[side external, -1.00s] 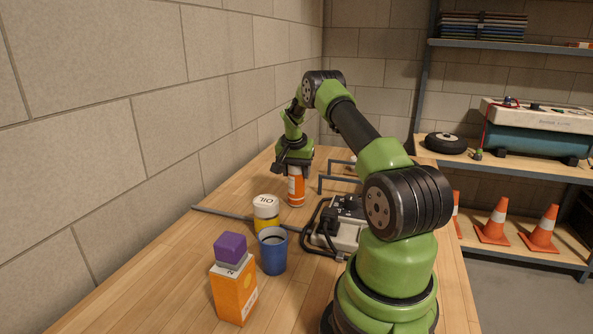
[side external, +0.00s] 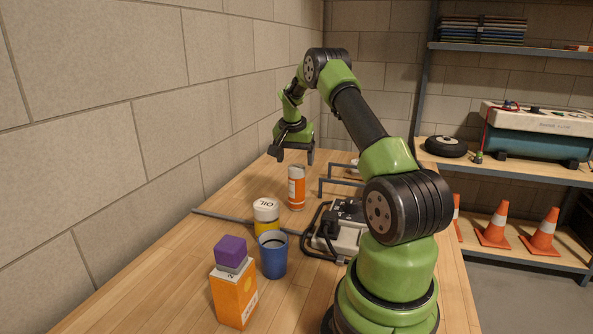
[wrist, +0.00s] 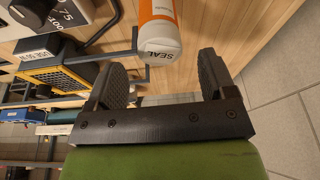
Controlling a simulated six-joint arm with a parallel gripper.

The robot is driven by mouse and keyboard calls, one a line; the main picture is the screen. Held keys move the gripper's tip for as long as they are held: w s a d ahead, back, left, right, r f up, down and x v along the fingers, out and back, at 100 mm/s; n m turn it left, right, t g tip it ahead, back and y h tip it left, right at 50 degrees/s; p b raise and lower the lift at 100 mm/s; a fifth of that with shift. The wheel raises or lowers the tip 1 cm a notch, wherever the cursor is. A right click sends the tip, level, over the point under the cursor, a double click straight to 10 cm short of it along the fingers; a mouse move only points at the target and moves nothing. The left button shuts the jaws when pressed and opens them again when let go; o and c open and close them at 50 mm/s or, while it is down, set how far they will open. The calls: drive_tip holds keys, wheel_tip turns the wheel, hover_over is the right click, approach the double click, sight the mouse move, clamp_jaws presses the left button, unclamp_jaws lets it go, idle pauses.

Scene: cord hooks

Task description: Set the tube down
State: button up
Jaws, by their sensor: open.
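The tube (side external: 296,188) is orange and white and stands upright on the wooden bench (side external: 190,270), apart from my gripper. In the wrist view the tube (wrist: 159,35) shows its white end marked SEAL, just beyond the space between my fingers. My gripper (side external: 294,158) is open and empty. It is above the tube and a little behind it, touching nothing. Both fingers also show in the wrist view (wrist: 163,78), spread wide.
Dark hooks (side external: 335,180) stand right of the tube. A grey device with a black cord (side external: 340,238), a yellow OIL can (side external: 266,214), a blue cup (side external: 273,254) and an orange box with a purple block (side external: 235,293) stand nearer. A block wall (side external: 160,120) borders the bench on the left.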

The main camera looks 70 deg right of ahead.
drive_tip(key=w+a+r+n+t+y, duration=0.1)
drive_tip(key=a+r+n+t, duration=0.15)
drive_tip(key=a+r, duration=0.75)
drive_tip(key=w+a+r+n+t, duration=0.1)
drive_tip(key=a+r+n, duration=0.3)
drive_tip(key=a+r, duration=0.6)
drive_tip(key=s+a+f+n+t+y, duration=0.1)
drive_tip(key=s+a+n+y, duration=0.1)
drive_tip(key=s+a, duration=0.4)
drive_tip(key=s+a+f+n+t+y, duration=0.2)
drive_tip(key=s+a+n, duration=0.2)
drive_tip(key=a, duration=0.9)
drive_tip(key=s, duration=0.3)
drive_tip(key=shift+s+a+n, duration=0.3)
drive_tip(key=shift+a+n, duration=0.05)
